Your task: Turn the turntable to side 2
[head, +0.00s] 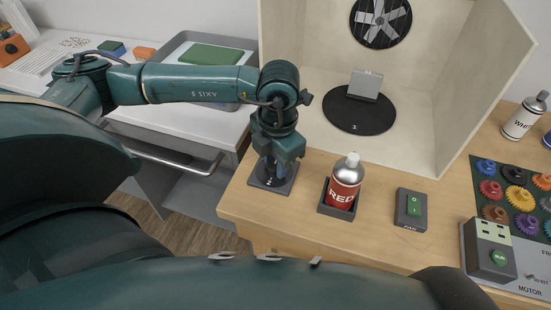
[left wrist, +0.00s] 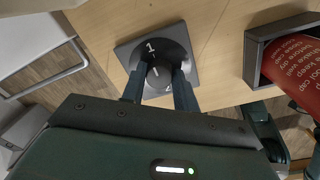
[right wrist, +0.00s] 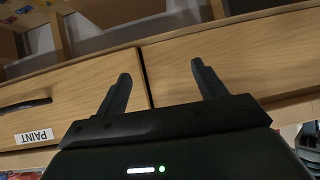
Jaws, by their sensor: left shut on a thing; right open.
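The turntable (head: 345,120) is a black disc on the floor of the pale wooden booth, with a grey block (head: 366,86) standing on it. A dark square dial base (head: 286,187) sits at the table's front left corner. In the left wrist view the dial (left wrist: 158,72) shows a "1", a light pointer mark and a partly hidden "2". My left gripper (head: 273,168) points down and is shut on the dial's knob, with a finger on each side. My right gripper (right wrist: 160,82) is open and empty in front of wooden drawers.
A red spray can (head: 346,182) stands in a holder just right of the dial. A FAN switch (head: 411,210) is farther right, then a motor box (head: 489,250) and coloured gears (head: 515,195). A white can (head: 524,118) stands right of the booth.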

